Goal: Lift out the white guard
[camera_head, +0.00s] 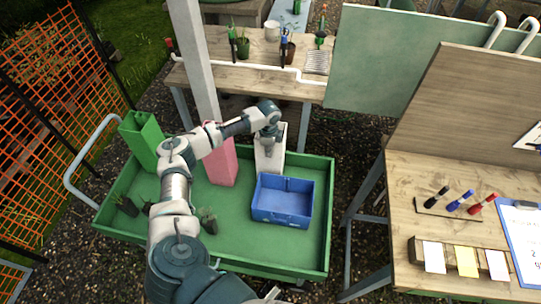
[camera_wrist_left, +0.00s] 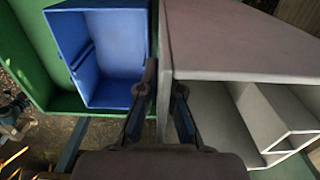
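The white guard (camera_head: 268,161) is a pale upright box-shaped tube in the green cart, behind the blue bin. In the left wrist view the guard (camera_wrist_left: 235,40) is large and grey-white, with an open end and inner walls showing. My left gripper (camera_head: 268,138) is at the guard's top. In the left wrist view the gripper (camera_wrist_left: 164,85) has its fingers apart, one on each side of the guard's near wall, with a small gap visible. The lower part of the guard is hidden behind the bin. My right gripper is not in view.
The blue bin (camera_head: 283,217) stands close in front of the guard. A pink guard (camera_head: 222,165) and a green guard (camera_head: 141,139) stand left in the green cart (camera_head: 316,262). A tall pale post (camera_head: 194,60) rises behind my arm. Several small plants stand at left.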

